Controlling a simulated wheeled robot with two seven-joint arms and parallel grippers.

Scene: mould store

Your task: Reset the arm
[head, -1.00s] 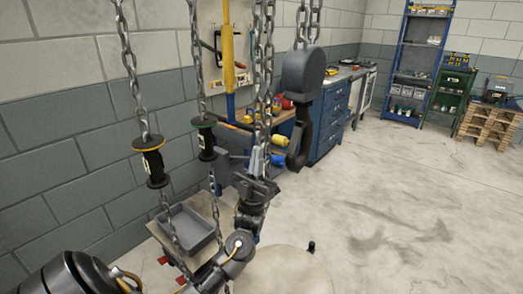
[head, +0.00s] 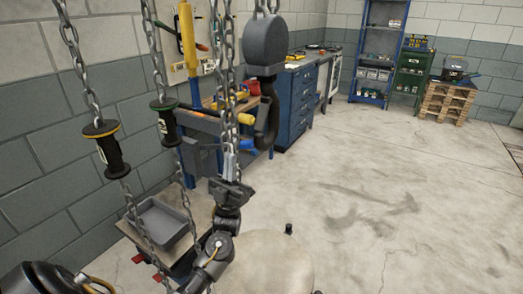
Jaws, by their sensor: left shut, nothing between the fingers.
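My left arm comes in from the lower left, and its gripper (head: 230,168) points up in the lower middle of the head view. Its fingers are closed together with nothing between them. They overlap the hanging chain (head: 227,110) in the picture; I cannot tell whether they touch it. The black hook (head: 267,125) under its grey hook block (head: 266,45) hangs up and to the right of the gripper, apart from it. My right gripper is not in view.
Two chains at the left carry black handles, one with a yellow rim (head: 106,150) and one with a green rim (head: 165,122). A grey tray (head: 161,222) sits behind my left arm. A blue workbench (head: 300,105) lines the wall.

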